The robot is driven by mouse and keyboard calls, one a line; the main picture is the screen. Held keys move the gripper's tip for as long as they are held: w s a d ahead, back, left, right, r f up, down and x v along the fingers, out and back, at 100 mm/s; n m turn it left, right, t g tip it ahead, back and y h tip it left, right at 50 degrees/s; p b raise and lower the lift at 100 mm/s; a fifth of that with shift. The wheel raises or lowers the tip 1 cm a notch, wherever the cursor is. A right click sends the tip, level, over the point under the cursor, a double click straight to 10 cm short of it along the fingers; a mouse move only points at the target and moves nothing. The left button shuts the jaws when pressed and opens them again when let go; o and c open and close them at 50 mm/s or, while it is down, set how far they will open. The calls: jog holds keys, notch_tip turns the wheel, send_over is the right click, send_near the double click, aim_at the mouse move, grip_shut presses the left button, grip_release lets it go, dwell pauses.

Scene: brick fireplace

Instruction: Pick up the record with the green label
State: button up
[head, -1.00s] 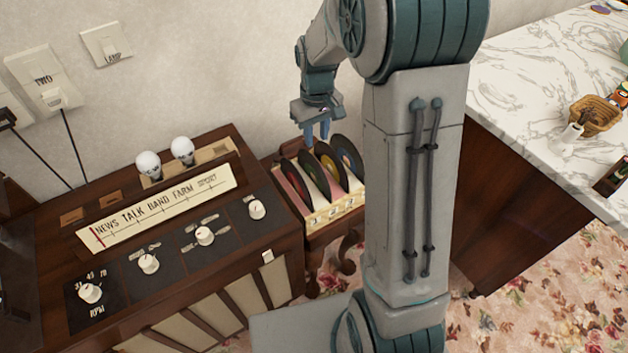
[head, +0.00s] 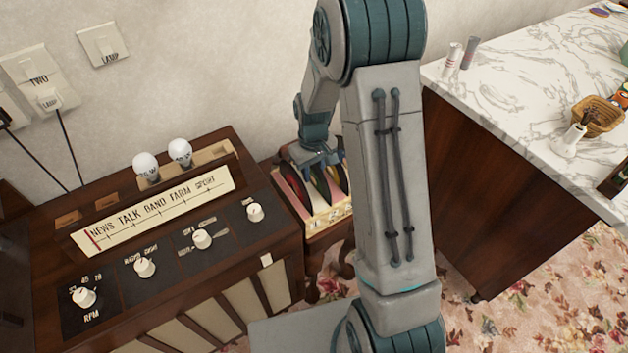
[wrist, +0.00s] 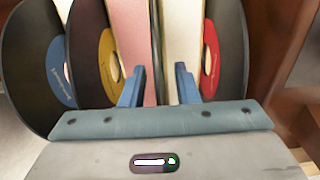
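The record with the green label (head: 320,187) stands upright in the record rack, between the red-label record (head: 292,188) and the yellow-label record. My gripper (head: 317,160) is down over the rack and partly hides the records in the head view. In the wrist view, my gripper (wrist: 160,73) is open, its two blue fingers apart. A thin dark record edge (wrist: 156,45) runs between them, with pale dividers beside it; no label shows on it there. The yellow-label record (wrist: 100,55) and blue-label record (wrist: 40,60) are left of the fingers, the red-label record (wrist: 225,60) right.
The record rack (head: 330,216) stands on a small wooden table beside the radio cabinet (head: 270,228), which has two bulbs on top. A marble counter (head: 510,80) with a basket is at the right. The wall is close behind.

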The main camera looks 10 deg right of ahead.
grip_shut()
